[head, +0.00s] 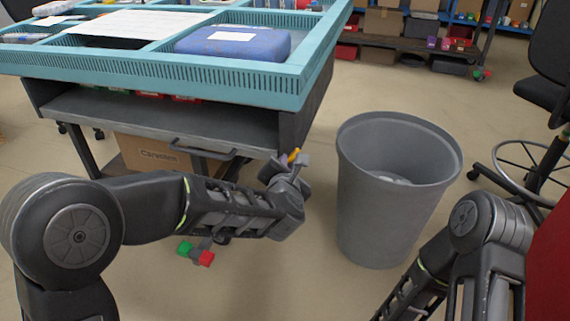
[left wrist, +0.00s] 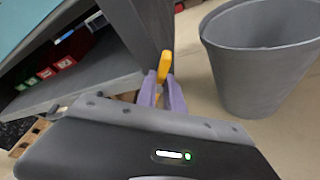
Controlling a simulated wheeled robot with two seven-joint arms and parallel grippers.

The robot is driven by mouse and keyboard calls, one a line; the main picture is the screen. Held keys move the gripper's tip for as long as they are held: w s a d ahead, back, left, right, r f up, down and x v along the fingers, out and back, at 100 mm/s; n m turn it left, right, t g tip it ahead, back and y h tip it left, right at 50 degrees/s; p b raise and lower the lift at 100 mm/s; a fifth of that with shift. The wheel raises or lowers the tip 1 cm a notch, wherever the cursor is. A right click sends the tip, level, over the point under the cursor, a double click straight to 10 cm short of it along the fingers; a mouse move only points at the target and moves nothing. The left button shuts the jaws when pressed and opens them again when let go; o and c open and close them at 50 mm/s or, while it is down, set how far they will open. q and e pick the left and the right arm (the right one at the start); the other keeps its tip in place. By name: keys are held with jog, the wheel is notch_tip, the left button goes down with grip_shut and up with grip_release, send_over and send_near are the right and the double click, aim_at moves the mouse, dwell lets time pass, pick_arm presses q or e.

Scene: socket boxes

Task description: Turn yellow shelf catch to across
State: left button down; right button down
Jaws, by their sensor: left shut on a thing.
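The yellow catch (head: 293,156) is a small bar at the front right corner of the grey shelf unit (head: 180,122). It also shows in the left wrist view (left wrist: 164,66), where it points up from between the fingertips, near the unit's side edge. My left gripper (left wrist: 161,88) is shut on the yellow catch. In the head view the left gripper (head: 290,170) hides most of the catch, so its mount and exact angle cannot be told. My right arm shows at the lower right, with its gripper out of view.
A grey bin (head: 392,200) stands on the floor just right of the left gripper. A teal tray (head: 290,85) with a blue case (head: 233,43) tops the unit. A cardboard box (head: 160,152) sits below. A black chair (head: 545,100) is at the right.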

pick_arm(q)
jog(key=shift+s+d+f+m+t+y+b, duration=0.15)
jog(key=shift+f+m+t+y+b, duration=0.35)
jog(key=shift+m+b, duration=0.8)
jog(key=shift+w+d+f+m+t+y+b, duration=0.15)
jog(key=shift+m+t+y+b, duration=0.15)
jog(key=shift+m+t+b, duration=0.7)
jog(key=shift+s+d+f+m+t+y+b, duration=0.15)
jog(key=shift+f+m+t+y+b, duration=0.2)
jog(key=shift+m+b, duration=1.25)
jog(key=shift+r+m+p, duration=0.15)
jog(key=shift+m+p, duration=0.15)
jog(key=shift+m, duration=0.2)
jog(key=c, duration=1.5)
grip_release()
jog(key=shift+o, duration=0.2)
jog(key=shift+s, duration=0.1)
